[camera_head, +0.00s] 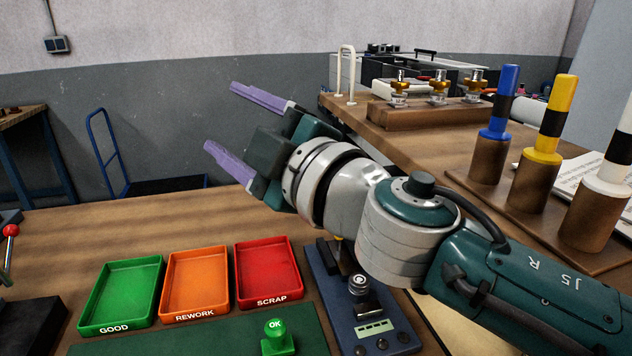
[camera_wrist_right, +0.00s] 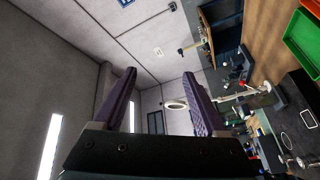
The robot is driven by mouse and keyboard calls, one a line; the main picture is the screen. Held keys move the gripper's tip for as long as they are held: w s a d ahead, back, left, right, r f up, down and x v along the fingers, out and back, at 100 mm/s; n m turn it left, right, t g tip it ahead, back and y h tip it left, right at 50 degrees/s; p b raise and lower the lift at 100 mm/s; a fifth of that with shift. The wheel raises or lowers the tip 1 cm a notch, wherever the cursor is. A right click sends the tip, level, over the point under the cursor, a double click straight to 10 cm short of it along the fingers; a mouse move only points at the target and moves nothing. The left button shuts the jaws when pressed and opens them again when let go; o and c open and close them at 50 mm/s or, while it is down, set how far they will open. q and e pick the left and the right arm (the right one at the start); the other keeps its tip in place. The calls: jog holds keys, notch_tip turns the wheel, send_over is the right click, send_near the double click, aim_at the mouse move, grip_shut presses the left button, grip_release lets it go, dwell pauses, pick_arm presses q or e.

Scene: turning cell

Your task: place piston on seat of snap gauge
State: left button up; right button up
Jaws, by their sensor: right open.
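My right gripper (camera_head: 220,116) is open, its two purple fingers pointing up and left above the bench, with nothing between them. In the right wrist view it is also open and empty (camera_wrist_right: 159,75). A dark blue bench device (camera_head: 322,276) with a small display and a dark, metal-topped post stands below my right wrist, which hides part of it. I cannot tell whether it is the snap gauge. I make out no piston for certain in either view. My left gripper does not show.
Green (camera_head: 119,294), orange (camera_head: 194,282) and red (camera_head: 266,272) trays sit on the bench. A green OK stamp (camera_head: 276,338) stands in front. Blue (camera_head: 501,100), yellow (camera_head: 554,115) and white-handled (camera_head: 607,175) gauges stand at right. A wooden block (camera_head: 425,113) holds brass-and-silver parts behind.

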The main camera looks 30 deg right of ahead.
jog(key=s+d+f+m+g+h, duration=0.85)
jog(key=s+d+f+m, duration=0.3)
jog(key=s+m, duration=0.2)
jog(key=s+a+f+g+y, duration=0.2)
jog(key=s+g, duration=0.1)
jog(key=s, duration=0.5)
jog(key=s+a+f+g+y, duration=0.1)
jog(key=s+a+f+g, duration=0.2)
jog(key=s, duration=0.5)
jog(key=shift+s+f+n+g+y, duration=0.2)
jog(key=shift+s+n+g+y, duration=0.15)
jog(key=shift+s, duration=0.05)
